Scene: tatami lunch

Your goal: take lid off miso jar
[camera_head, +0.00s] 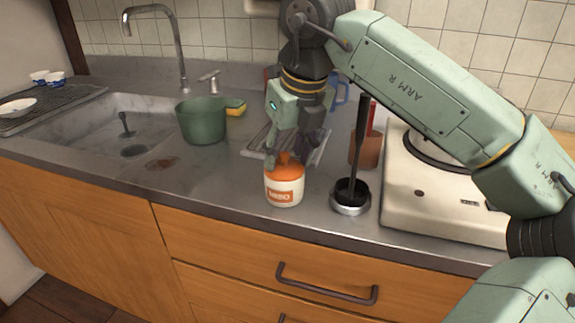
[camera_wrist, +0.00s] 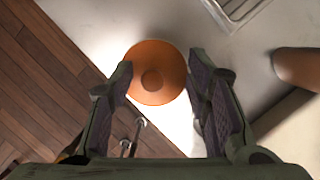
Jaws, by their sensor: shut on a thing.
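The white miso jar (camera_head: 284,191) stands upright near the counter's front edge, with an orange label on its side. Its orange lid (camera_head: 290,171) sits on top of the jar. My gripper (camera_head: 286,158) points down over the jar, its fingers shut on the lid. In the wrist view the round lid (camera_wrist: 168,62) and its centre knob show between my two fingers (camera_wrist: 160,66). The exact finger contact is hard to see.
A black ladle (camera_head: 361,135) stands in a metal holder (camera_head: 350,209) just right of the jar. A brown pot (camera_head: 366,152) and the stove (camera_head: 440,205) are further right. A green pot (camera_head: 202,123) stands left, by the sink (camera_head: 85,125). A metal rack (camera_head: 256,147) lies behind.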

